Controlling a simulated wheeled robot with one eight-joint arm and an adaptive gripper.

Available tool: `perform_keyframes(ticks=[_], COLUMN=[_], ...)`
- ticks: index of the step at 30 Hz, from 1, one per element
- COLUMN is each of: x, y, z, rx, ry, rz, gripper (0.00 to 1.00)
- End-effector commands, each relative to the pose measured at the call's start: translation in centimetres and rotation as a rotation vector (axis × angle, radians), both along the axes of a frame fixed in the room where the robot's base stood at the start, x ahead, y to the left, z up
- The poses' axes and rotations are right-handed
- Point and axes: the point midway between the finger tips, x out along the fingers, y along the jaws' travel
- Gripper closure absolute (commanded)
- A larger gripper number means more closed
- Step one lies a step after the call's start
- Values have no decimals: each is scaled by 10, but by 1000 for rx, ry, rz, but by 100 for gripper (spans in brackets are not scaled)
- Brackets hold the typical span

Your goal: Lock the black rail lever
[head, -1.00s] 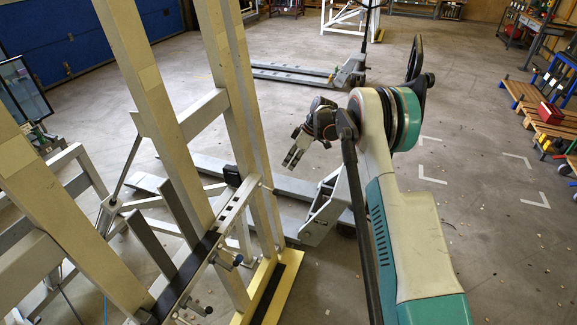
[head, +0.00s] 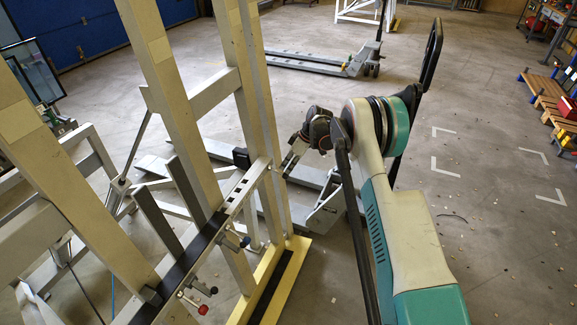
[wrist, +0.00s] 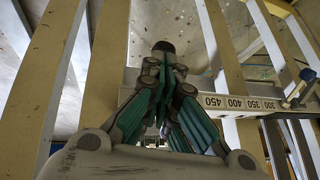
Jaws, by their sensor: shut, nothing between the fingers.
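A pale rail (head: 240,197) with a dark strip runs along the tilting frame at the lower left of the head view. A small lever with a dark knob (head: 245,241) sticks out from its right side; it looks like the black rail lever, but its lock state is too small to tell. A dark-knobbed lever also shows at the right edge of the wrist view (wrist: 308,75), beside the rail's number scale (wrist: 240,102). My gripper (head: 287,171) is shut and empty, just right of the frame post near the rail's far end, apart from the lever.
Cream frame posts (head: 172,100) stand close left of my gripper. A pallet jack (head: 325,64) stands behind; open floor lies to the right.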

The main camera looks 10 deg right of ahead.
Motion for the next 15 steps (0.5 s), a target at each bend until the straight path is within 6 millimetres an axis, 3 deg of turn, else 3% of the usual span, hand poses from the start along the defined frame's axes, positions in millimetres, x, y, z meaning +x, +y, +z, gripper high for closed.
perform_keyframes(ticks=[15], x=[-3], y=[-4], z=[-18], rx=[82], ry=[-60], rz=[0], gripper=[100])
